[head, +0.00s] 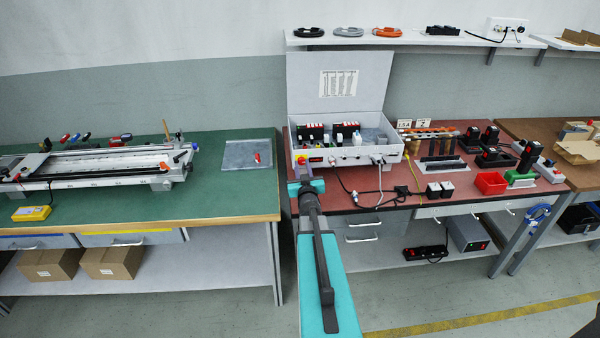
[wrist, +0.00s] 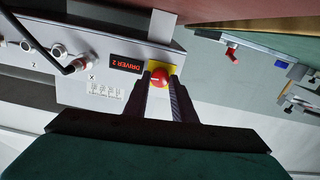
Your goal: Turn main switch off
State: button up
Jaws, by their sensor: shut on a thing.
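The main switch (wrist: 159,76) is a red knob on a yellow plate, at the end of the grey control box's front panel. In the wrist view, which shows the panel upside down, my gripper (wrist: 161,86) has one finger on each side of the knob and is shut on it. In the head view the switch (head: 301,159) is at the left end of the box (head: 350,155), with my gripper (head: 305,176) right in front of it. The knob's exact turn position is hard to read.
The box stands open on a red-topped bench (head: 370,190), with cables plugged into its front. A green bench (head: 230,200) is to the left, with a metal tray (head: 240,155). Black tools and a red bin (head: 490,182) are to the right.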

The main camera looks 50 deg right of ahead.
jog(key=shift+w+f+n+b, duration=0.15)
jog(key=shift+n+b, duration=2.05)
jog(key=shift+b, duration=1.8)
jog(key=n+b, duration=0.4)
jog(key=b, duration=0.1)
jog(key=n+b, duration=0.3)
jog(key=n, duration=0.1)
jog(key=shift+b, duration=0.3)
jog(key=shift+d+r+n+b, duration=0.1)
jog(key=shift+n+b, duration=0.15)
jog(key=shift+n, duration=0.5)
jog(key=shift+a+r+n+b, duration=0.1)
jog(key=shift+n+b, duration=0.1)
jog(key=shift+n, duration=0.6)
jog(key=shift+d+r+n+b, duration=0.1)
jog(key=shift+n+b, duration=0.15)
jog(key=shift+n, duration=0.5)
jog(key=o, duration=1.1)
jog(key=shift+f, duration=0.1)
jog(key=shift+c, duration=0.2)
